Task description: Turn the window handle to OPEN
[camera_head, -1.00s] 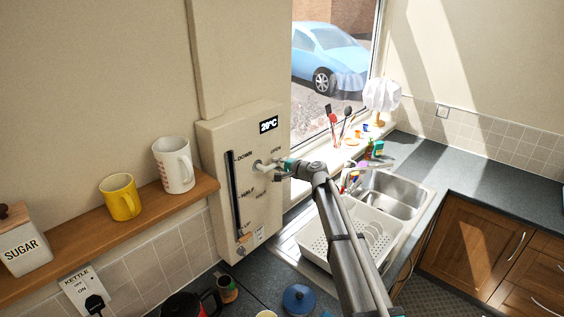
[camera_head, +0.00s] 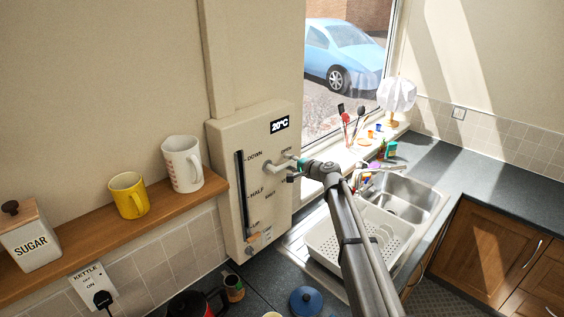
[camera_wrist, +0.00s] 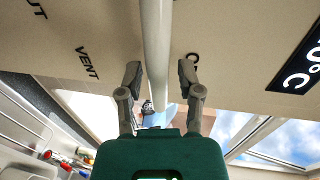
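The window handle (camera_head: 274,167) is a pale lever on the beige wall panel (camera_head: 226,147). In the wrist view the handle (camera_wrist: 156,45) is a long pale bar with its free end between my fingers. Its end lies between the VENT lettering and the partly hidden OPEN lettering. My gripper (camera_head: 297,166) is at the handle's free end in the head view. In the wrist view my gripper (camera_wrist: 160,82) has one grey finger on each side of the bar, with a visible gap on both sides. The fingers hide part of the lettering.
A slider (camera_head: 241,190) marked DOWN and HALF is on the panel left of the handle. A shelf (camera_head: 100,240) with two mugs (camera_head: 184,163) is further left. The sink (camera_head: 405,198) and dish rack (camera_head: 330,258) lie right, beside my arm. Utensils (camera_head: 348,124) stand on the sill.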

